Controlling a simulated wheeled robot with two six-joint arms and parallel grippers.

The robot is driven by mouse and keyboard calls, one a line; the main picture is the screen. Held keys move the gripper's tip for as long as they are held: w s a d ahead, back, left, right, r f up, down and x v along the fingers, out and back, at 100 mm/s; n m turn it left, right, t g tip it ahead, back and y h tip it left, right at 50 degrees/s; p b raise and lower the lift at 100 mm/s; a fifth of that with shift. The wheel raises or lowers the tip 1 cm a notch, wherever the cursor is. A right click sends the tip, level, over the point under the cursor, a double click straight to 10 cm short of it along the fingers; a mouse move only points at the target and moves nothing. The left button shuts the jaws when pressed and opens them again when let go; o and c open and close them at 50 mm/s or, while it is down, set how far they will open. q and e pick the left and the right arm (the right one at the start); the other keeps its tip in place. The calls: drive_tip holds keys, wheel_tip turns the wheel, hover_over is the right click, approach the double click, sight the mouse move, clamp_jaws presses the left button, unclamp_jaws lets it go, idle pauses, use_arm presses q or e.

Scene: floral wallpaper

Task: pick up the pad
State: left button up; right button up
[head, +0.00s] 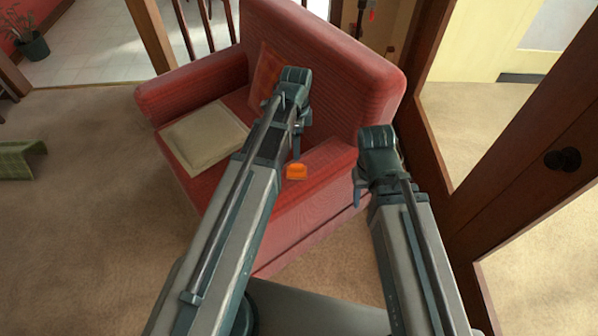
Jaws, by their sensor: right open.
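A flat, square beige pad (204,137) lies on the seat of the red armchair (330,55), toward its left side. My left gripper (297,148) points down above the chair, to the right of the beige pad and apart from it. Its fingers are too small and overlapped to tell whether they are open. My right gripper (360,190) is open beside the chair's near right side, farther from the pad, with nothing seen in it. Much of it is hidden by its own wrist.
A small orange object (296,172) sits on the chair's near armrest, just below my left gripper. A red cushion (266,78) leans on the backrest. A wooden glazed door (500,190) stands close on the right. Carpet (80,220) is open at the left.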

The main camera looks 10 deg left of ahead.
sight(295, 165)
use_arm(q)
wheel_tip(295, 165, down, 8)
drive_tip(key=b, duration=0.7)
drive_tip(key=shift+f+b, duration=0.2)
drive_tip(key=shift+b, duration=0.2)
drive_tip(key=shift+r, duration=0.1)
drive_tip(key=f+b, duration=0.5)
drive_tip(key=shift+s+a+f, duration=0.2)
drive_tip(key=shift+s+a, duration=0.05)
drive_tip(key=shift+r, duration=0.1)
